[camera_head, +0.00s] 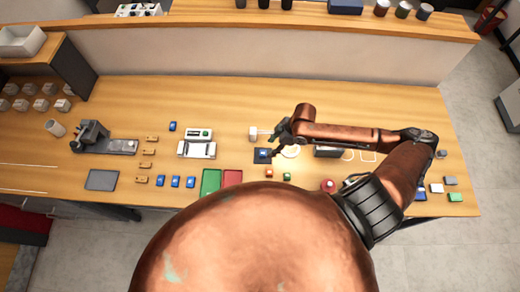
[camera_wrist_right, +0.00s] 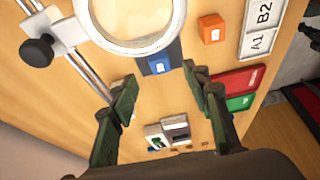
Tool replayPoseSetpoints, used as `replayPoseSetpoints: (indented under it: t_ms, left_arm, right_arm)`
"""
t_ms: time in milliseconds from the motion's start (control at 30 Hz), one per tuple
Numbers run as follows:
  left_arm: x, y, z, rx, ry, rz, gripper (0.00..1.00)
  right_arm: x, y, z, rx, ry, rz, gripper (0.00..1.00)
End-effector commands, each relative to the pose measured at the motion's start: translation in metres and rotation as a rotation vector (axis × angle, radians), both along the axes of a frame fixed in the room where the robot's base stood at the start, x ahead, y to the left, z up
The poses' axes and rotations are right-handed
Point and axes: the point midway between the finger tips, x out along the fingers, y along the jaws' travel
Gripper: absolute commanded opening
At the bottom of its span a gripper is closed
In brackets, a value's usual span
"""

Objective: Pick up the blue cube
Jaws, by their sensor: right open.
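A blue cube (camera_wrist_right: 159,66) with a small white label sits on a dark blue pad (camera_wrist_right: 168,48) and shows between my right fingers in the right wrist view. In the head view the cube and its pad (camera_head: 263,156) lie just below my right gripper (camera_head: 275,141). My right gripper is open and empty, with its two dark green fingers (camera_wrist_right: 160,78) spread either side of the cube in the picture. I cannot tell the exact height above it. My left gripper is not in view.
A ring magnifier (camera_wrist_right: 130,22) on a metal stand is close to my right fingers. An orange cube (camera_head: 269,173) and green cube (camera_head: 287,176) lie nearby. Red (camera_head: 232,177) and green (camera_head: 211,181) trays lie left. More blue cubes (camera_head: 175,181) stand farther left.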

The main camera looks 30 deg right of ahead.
Motion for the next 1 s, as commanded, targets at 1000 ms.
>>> replayPoseSetpoints:
  t_ms: [1000]
  left_arm:
    - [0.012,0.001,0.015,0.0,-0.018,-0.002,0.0]
  right_arm:
    - [0.022,0.027,-0.061,-0.001,0.0,0.003,0.32]
